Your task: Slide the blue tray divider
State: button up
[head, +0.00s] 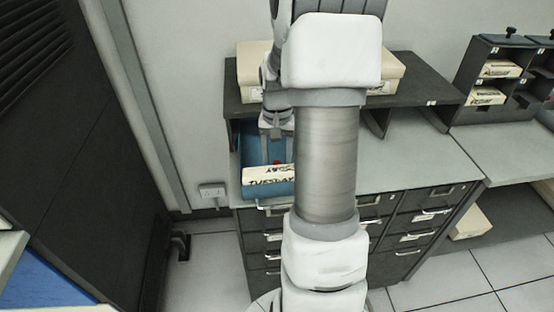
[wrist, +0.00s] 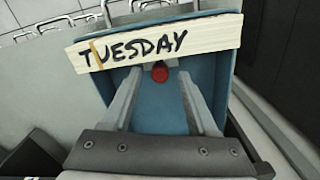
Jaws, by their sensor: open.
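The blue tray (head: 252,142) sits on the cabinet top below the dark shelf. In the wrist view the tray (wrist: 222,60) fills the middle. A cream card block marked TUESDAY (head: 262,176) is at its front; it also shows in the wrist view (wrist: 205,36). A red knob (wrist: 159,72) on a small dark piece sits just behind the block; I cannot tell whether this piece is the divider. My gripper (wrist: 157,82) is open over the tray, one finger on each side of the red knob. My gripper (head: 276,137) is partly hidden by my arm in the head view.
The dark shelf (head: 420,91) overhangs the tray's back and carries a cream box (head: 253,56). Drawers with metal handles (head: 436,212) are below. A dark rack with card blocks (head: 500,68) stands at the right. The grey countertop (head: 415,160) right of my arm is clear.

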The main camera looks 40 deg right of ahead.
jog(key=shift+f, duration=0.6)
grip_shut()
dwell(1.1)
